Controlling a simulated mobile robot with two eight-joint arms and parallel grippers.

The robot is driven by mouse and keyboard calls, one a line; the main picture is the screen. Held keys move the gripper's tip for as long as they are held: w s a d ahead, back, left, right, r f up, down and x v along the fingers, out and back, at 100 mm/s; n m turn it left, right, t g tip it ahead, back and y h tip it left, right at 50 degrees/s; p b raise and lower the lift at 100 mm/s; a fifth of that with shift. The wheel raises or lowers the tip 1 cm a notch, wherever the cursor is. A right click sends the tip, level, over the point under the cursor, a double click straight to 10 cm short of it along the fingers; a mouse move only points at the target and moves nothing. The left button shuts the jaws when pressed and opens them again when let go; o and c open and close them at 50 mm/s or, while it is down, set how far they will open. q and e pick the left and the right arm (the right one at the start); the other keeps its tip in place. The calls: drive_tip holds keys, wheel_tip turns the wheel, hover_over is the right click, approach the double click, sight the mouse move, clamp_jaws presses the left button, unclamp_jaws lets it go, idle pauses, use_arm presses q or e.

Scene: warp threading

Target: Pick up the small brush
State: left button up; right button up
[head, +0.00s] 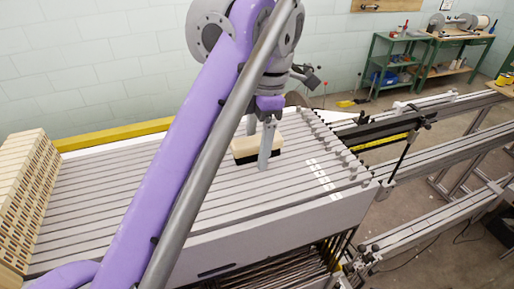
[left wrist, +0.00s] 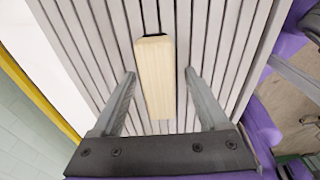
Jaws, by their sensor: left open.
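The small brush (head: 245,147) has a pale wooden back and dark bristles. It lies on the grey slatted surface (head: 200,193), below my left gripper. In the left wrist view the brush (left wrist: 155,75) shows from above, lengthwise between the two fingers. My left gripper (head: 258,150) points down at the brush, with one finger in front of it and the other behind. In the left wrist view the left gripper (left wrist: 160,73) is open, with a gap on each side of the brush. My right gripper is not in view.
A stack of pale perforated blocks (head: 22,190) stands at the left edge of the slatted surface. Metal rails (head: 450,140) run off to the right. A green shelf (head: 398,60) and a workbench stand against the far wall. The slats around the brush are clear.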

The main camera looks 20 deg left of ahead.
sight(257, 139)
use_arm(q)
drive_tip(key=shift+w, duration=0.15)
drive_tip(key=c, duration=0.4)
clamp_jaws()
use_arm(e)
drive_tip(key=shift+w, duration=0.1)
use_arm(q)
wheel_tip(257, 139, up, 9)
drive_tip(key=p, duration=0.2)
drive_tip(key=shift+f+p, duration=0.2)
drive_tip(key=shift+p, duration=0.2)
drive_tip(key=shift+w+r, duration=0.2)
drive_tip(key=shift+r, duration=0.35)
drive_tip(key=shift+s+r, duration=0.2)
drive_tip(key=shift+s, duration=0.15)
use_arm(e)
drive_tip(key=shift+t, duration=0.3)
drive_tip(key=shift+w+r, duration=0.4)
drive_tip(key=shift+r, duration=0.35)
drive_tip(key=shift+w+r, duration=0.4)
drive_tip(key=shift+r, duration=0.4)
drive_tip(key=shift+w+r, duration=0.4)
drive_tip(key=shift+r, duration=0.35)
use_arm(q)
drive_tip(key=shift+c, duration=2)
unclamp_jaws()
drive_tip(key=shift+w, duration=0.15)
clamp_jaws()
